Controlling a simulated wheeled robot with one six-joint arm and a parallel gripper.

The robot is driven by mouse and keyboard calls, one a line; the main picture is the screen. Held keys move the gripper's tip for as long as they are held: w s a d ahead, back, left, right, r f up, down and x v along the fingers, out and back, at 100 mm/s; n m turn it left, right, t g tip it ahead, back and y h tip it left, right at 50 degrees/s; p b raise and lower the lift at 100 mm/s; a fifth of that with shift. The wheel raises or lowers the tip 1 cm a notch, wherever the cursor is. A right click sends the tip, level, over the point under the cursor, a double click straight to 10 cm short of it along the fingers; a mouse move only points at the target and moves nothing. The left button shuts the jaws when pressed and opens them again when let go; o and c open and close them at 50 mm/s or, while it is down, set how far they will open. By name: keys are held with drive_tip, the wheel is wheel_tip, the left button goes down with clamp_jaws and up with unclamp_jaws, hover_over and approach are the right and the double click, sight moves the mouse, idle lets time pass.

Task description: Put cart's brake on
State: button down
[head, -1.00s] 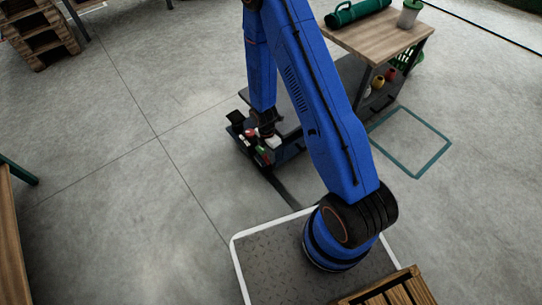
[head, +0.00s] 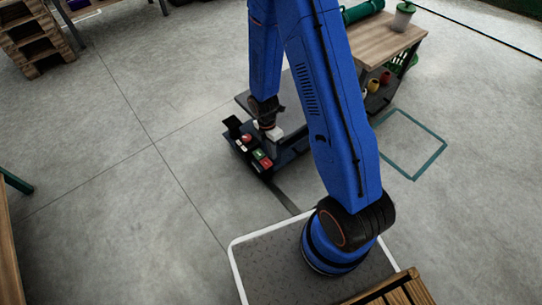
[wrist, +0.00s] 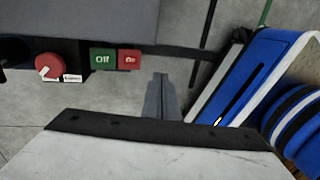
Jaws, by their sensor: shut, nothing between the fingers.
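A dark unit with a flat grey top (head: 296,84) carries a control panel in the middle of the head view. On the panel are a red round knob (wrist: 48,66), a green button marked "Off" (wrist: 103,59) and a red button (wrist: 130,60) that seems to read "On". Two small white labels lie by the knob, too small to read surely. My gripper (head: 275,133) is over the panel's right side in the head view. In the wrist view its shut, empty fingers (wrist: 160,82) are below and right of the red button, apart from it. I cannot pick out a brake for certain.
A wooden-topped table (head: 378,38) with a green roll and a lidded cup stands behind right. A teal outlined square (head: 411,144) is on the floor. A pallet stack (head: 36,38) is at far left. A slatted crate (head: 396,288) is near my base. The left floor is clear.

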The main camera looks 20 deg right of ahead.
drive_tip(key=shift+s+d+r, duration=0.1)
drive_tip(key=shift+s+r, duration=0.1)
drive_tip(key=shift+r, duration=0.6)
drive_tip(key=shift+s+r, duration=0.15)
drive_tip(key=shift+r, duration=0.65)
